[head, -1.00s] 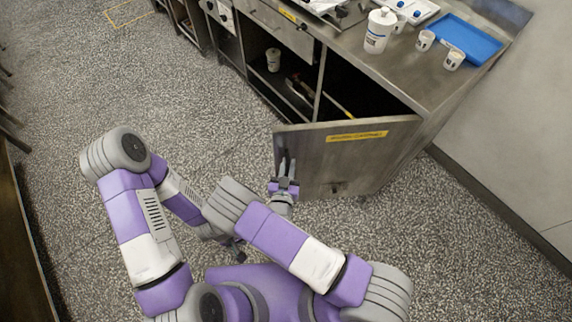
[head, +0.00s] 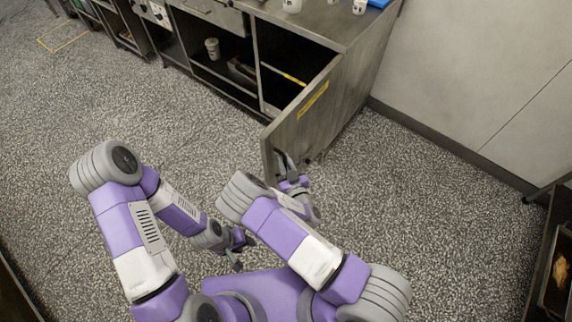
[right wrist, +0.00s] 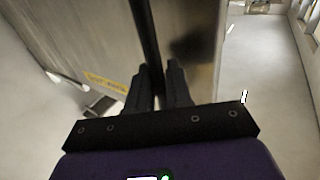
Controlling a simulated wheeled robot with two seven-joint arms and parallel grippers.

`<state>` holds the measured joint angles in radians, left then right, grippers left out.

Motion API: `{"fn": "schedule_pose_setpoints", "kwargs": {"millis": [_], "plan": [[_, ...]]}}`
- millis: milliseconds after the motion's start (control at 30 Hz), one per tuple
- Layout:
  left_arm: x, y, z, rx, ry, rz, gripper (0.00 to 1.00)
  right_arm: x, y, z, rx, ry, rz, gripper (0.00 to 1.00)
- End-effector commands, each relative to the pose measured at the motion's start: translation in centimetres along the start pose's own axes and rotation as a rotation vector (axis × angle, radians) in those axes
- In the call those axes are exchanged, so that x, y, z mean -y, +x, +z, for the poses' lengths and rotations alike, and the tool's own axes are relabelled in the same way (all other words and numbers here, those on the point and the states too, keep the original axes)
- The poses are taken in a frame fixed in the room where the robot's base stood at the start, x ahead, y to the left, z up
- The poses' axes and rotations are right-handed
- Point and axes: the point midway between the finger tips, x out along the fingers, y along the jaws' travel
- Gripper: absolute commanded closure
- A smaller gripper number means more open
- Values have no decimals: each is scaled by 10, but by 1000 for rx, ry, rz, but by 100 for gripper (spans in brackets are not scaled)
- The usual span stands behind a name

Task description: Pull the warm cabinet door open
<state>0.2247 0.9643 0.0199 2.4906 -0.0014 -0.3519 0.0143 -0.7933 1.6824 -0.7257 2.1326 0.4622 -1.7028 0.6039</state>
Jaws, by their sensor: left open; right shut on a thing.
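The cabinet door (head: 318,112), a metal panel with a yellow label (head: 312,100), stands swung well out from the counter cabinet (head: 300,35). The dark compartment behind it is exposed. My right gripper (head: 284,163) is at the door's near free edge. In the right wrist view my right gripper (right wrist: 157,78) is shut on a dark vertical bar, the door handle (right wrist: 145,30), beside the door's face (right wrist: 95,40). My left gripper (head: 238,254) is open and empty, low over the floor and apart from the door.
White containers (head: 291,5) stand on the counter top. Speckled floor (head: 420,210) is clear around the door. A dark tray (head: 546,290) is at the right edge.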

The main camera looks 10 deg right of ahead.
Motion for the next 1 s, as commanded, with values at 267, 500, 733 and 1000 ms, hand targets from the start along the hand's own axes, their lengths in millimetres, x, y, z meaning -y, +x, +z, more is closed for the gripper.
{"fn": "schedule_pose_setpoints", "kwargs": {"millis": [267, 500, 733, 1000], "plan": [[0, 0, 0, 0, 0, 0, 57, 0, 2, -1, -5, 2, -21, 100], [0, 0, 0, 0, 0, 0, 57, 0, 2, -2, -6, 1, -17, 73], [0, 0, 0, 0, 0, 0, 57, -1, 2, -1, -4, 0, -15, 66], [-2, -6, 0, 0, 0, 0, 57, -2, -22, -1, 1, -1, -13, 66]]}}
